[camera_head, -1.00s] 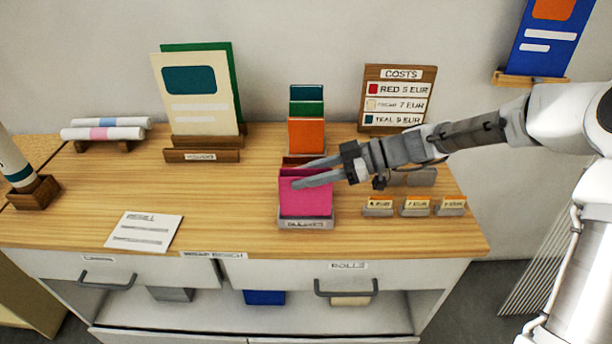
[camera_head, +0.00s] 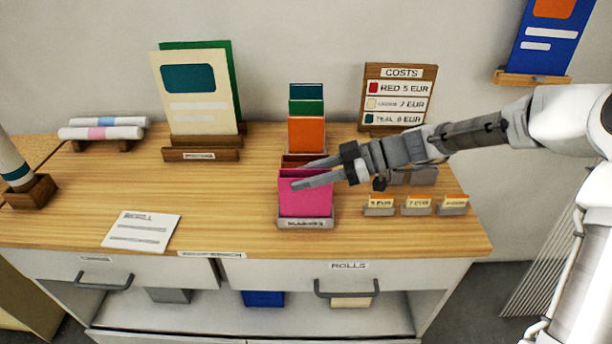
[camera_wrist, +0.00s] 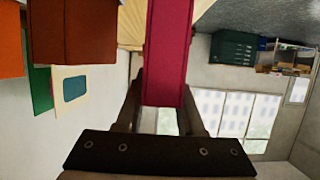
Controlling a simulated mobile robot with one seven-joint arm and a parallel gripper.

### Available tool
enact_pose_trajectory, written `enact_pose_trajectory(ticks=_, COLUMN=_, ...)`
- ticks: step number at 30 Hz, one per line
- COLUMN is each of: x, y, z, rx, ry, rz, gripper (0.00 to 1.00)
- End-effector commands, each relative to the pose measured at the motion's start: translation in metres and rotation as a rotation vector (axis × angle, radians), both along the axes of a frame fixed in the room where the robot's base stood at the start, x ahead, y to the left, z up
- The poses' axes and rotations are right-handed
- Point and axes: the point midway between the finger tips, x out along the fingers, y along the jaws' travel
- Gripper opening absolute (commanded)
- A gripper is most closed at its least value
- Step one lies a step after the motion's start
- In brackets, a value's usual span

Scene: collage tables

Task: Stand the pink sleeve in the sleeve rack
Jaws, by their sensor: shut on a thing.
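The pink sleeve (camera_head: 306,200) stands upright at the front slot of the sleeve rack (camera_head: 305,223), a stepped stand with a grey labelled front edge. Its lower edge is behind that front edge, so I cannot tell whether it rests on the bottom. My gripper (camera_head: 309,174) reaches in from the right and is shut on the sleeve's upper part. In the wrist view the pink sleeve (camera_wrist: 168,50) shows between both fingers.
Orange (camera_head: 306,134), green and dark blue-green sleeves stand behind, with a red-brown piece between. Small price tags (camera_head: 418,205) sit to the right. A paper card (camera_head: 141,231) lies left, with clear tabletop between it and the rack. A costs board (camera_head: 395,97) stands at the back.

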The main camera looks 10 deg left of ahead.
Motion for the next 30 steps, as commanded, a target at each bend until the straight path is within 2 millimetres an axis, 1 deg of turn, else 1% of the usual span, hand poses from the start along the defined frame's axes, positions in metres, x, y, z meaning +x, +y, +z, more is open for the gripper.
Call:
enact_pose_trajectory(ticks=1, x=0.000, y=0.000, z=-0.004, rx=0.000, ry=-0.001, rz=0.000, gripper=0.00)
enact_pose_trajectory(ticks=6, x=0.000, y=0.000, z=-0.008, rx=0.000, ry=-0.001, rz=0.000, gripper=0.00)
enact_pose_trajectory(ticks=20, x=0.000, y=0.000, z=-0.009, rx=0.000, ry=-0.001, rz=0.000, gripper=0.00)
enact_pose_trajectory(ticks=30, x=0.000, y=0.000, z=-0.020, rx=0.000, ry=-0.001, rz=0.000, gripper=0.00)
